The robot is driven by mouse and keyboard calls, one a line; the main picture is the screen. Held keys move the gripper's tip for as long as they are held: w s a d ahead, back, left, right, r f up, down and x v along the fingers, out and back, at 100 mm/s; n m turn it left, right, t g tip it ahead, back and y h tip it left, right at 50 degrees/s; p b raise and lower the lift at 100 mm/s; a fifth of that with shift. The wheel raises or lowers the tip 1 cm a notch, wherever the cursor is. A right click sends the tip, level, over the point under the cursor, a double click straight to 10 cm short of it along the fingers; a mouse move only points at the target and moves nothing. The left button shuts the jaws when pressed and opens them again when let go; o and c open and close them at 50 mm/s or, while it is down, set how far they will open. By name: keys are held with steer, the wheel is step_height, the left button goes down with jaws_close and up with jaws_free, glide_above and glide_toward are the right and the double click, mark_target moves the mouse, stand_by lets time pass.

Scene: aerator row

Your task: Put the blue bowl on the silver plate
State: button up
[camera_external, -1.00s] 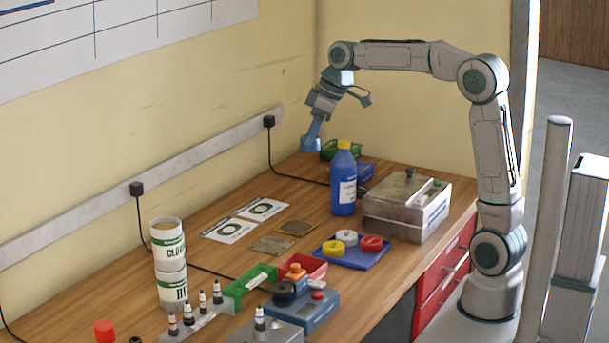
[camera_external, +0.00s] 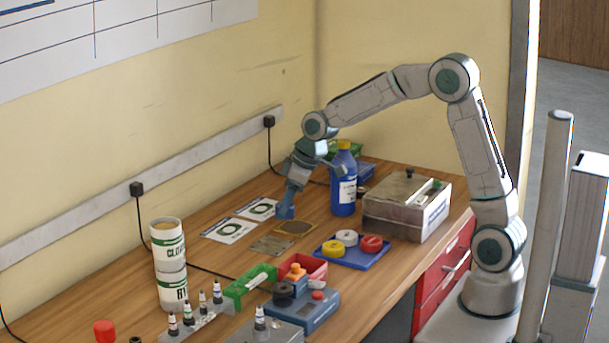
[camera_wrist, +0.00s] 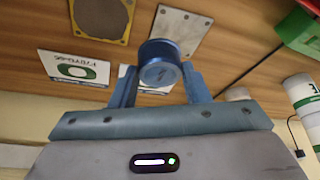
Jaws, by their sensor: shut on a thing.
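The blue bowl (camera_wrist: 158,62) is small and round and sits between the fingers of my gripper (camera_wrist: 159,73) in the wrist view. In the external view it shows as a small blue shape (camera_external: 285,212) under my gripper (camera_external: 289,203). My gripper is shut on it. The silver plate (camera_external: 271,246) is a flat grey rectangle on the bench, below and left of the bowl in the picture. It also shows in the wrist view (camera_wrist: 182,28), just beyond the bowl. The bowl appears a little above the bench; the exact gap cannot be told.
A brown, yellow-edged plate (camera_external: 295,228) lies beside the silver one. Printed cards (camera_external: 229,230) lie to the left. A blue bottle (camera_external: 343,185) stands right of my gripper. A blue tray (camera_external: 362,258) holds coloured round pieces. Red and green bins (camera_external: 248,285) stand nearer the camera.

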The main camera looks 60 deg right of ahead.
steer(key=a, duration=0.1)
steer(key=w+a+f, duration=0.1)
steer(key=a+f, duration=0.1)
steer(key=shift+w+a+f, duration=0.15)
steer(key=shift+w+a, duration=0.15)
steer(key=shift+a+f, duration=0.1)
steer(key=shift+f, duration=0.1)
steer(key=shift+f+p, duration=0.45)
steer(key=shift+f, duration=1.4)
steer(key=shift+f, duration=0.25)
steer(key=o, duration=1)
steer(key=shift+r, duration=0.1)
steer(key=shift+c, duration=0.2)
steer(key=shift+r, duration=0.1)
